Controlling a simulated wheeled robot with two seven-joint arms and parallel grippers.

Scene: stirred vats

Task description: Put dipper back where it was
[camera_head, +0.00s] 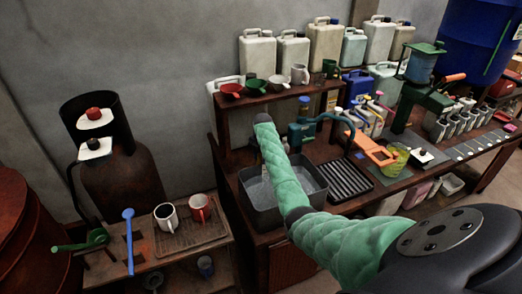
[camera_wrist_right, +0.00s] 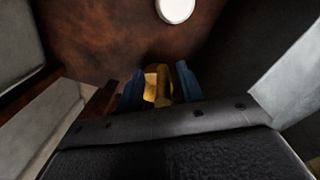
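My right arm, in a green sleeve, crosses the head view from the lower right up to the middle. The fingers of its gripper do not show clearly there. In the right wrist view, the two blue fingers of my right gripper (camera_wrist_right: 158,85) stand close on both sides of a yellow thing (camera_wrist_right: 157,88) and appear shut on it. It may be part of the dipper, but its full shape is hidden. A red dipper-like cup (camera_head: 231,90), a green one (camera_head: 255,86) and a pale one (camera_head: 279,82) sit on the wooden shelf (camera_head: 270,98). My left gripper is out of view.
A grey sink basin (camera_head: 250,212) lies behind my forearm, with a black ribbed rack (camera_head: 346,183) to its right. Jugs line the back wall. The right bench is crowded.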

